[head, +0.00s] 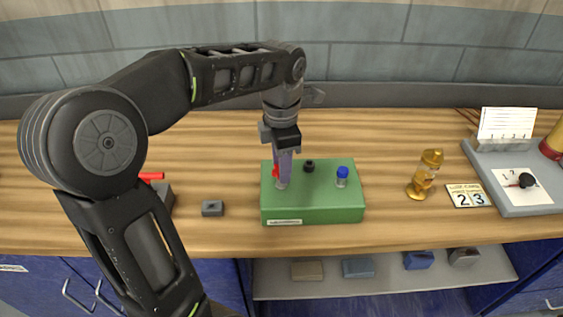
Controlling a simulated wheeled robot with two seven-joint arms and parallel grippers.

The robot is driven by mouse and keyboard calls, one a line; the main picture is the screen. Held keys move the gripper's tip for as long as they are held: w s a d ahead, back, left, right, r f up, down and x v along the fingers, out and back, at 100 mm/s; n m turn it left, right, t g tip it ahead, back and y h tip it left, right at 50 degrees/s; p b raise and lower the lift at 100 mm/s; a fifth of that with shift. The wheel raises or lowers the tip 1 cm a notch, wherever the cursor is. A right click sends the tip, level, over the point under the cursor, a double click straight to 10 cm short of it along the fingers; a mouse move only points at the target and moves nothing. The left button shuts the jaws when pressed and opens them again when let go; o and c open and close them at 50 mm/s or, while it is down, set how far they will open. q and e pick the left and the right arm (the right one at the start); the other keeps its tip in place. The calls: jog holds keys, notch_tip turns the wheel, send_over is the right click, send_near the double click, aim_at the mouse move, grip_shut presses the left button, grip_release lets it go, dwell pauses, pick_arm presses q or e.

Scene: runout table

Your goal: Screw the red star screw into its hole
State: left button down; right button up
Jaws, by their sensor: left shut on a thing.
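The green block (312,208) stands near the table's front edge, with a white label on its front face. My left gripper (283,183) points down over the left part of the block's top and is shut on the red star screw (276,171). Only a bit of the red head shows beside the fingers. The hole under it and the screw's tip are hidden, so I cannot tell how deep it sits. A blue-headed screw (342,172) stands upright at the block's right. A black-headed one (309,166) is at the middle. My right gripper is out of view.
A small grey block (212,208) lies left of the green block. A red rod-like thing (151,176) shows behind my left arm. A gold figure (426,175), a number card (468,195) and a grey tray (540,208) stand right. The wood between is clear.

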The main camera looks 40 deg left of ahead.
pick_arm(q)
jog(key=m, duration=0.4)
jog(key=shift+m, duration=0.3)
jog(key=shift+p, duration=0.3)
jog(key=shift+m, duration=0.6)
jog(key=m, duration=0.3)
jog(key=m, duration=0.2)
jog(key=shift+m+p, duration=0.3)
jog(key=shift+p, duration=0.1)
jog(key=shift+m, duration=1.1)
